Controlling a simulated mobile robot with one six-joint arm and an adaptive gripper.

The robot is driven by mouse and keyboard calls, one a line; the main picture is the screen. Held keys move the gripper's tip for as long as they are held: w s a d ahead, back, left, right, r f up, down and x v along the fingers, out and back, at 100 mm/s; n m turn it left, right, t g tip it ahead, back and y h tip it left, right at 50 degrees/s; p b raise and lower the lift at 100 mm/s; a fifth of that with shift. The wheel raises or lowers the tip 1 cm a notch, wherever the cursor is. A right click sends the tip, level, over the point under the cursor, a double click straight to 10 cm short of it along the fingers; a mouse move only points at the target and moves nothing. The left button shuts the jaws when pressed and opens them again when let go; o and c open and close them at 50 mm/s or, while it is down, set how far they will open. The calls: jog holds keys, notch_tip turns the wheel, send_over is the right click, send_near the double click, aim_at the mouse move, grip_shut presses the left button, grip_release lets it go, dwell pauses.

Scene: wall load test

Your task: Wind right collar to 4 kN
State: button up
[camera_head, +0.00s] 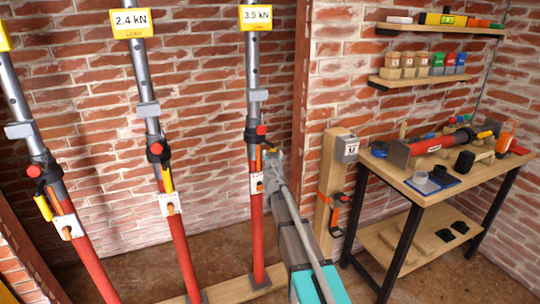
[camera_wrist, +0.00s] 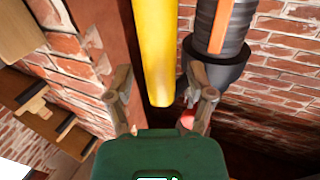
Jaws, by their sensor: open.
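Three red and grey props stand in a row in the head view. The right prop (camera_head: 257,225) has a display (camera_head: 256,16) reading 3.5 kN. Its black right collar (camera_head: 255,137) carries a red knob (camera_head: 261,130). My gripper (camera_head: 270,160) is beside this collar, on its right, and partly covers it. In the wrist view, a yellow handle (camera_wrist: 155,50) reaches down between the two open fingers of my gripper (camera_wrist: 160,88), with gaps on both sides. The dark collar (camera_wrist: 216,58) is right of the handle, behind the right finger.
The middle prop (camera_head: 180,240) has a display (camera_head: 131,22) reading 2.4 kN; the left prop's display is cut off. A wooden post (camera_head: 332,200) with a grey box stands right of my arm. A workbench (camera_head: 450,190) holds tools, and shelves (camera_head: 420,80) hang above it.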

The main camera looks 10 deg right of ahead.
jog(key=shift+s, duration=0.15)
jog(key=s+a, duration=0.2)
jog(key=s, duration=0.9)
jog(key=shift+s, duration=0.25)
jog(key=shift+d, duration=0.1)
jog(key=s+d+f+m+g+h, duration=0.3)
jog(key=s+d+f+g+h, duration=0.1)
jog(key=s+d+f+g, duration=0.75)
jog(key=s+a+f+n+g+y, duration=0.25)
jog(key=s+a+f, duration=0.25)
jog(key=s, duration=0.5)
jog(key=s+a+f+n+g+y, duration=0.1)
jog(key=s+a+n+g+y, duration=0.1)
jog(key=s+a+g+y, duration=0.4)
notch_tip(320, 180, up, 12)
jog(key=s+t+h+p, duration=0.1)
jog(key=t+p, duration=0.1)
jog(key=p, duration=1.1)
jog(key=shift+d+r+h, duration=0.2)
jog(key=shift+d+h, duration=0.15)
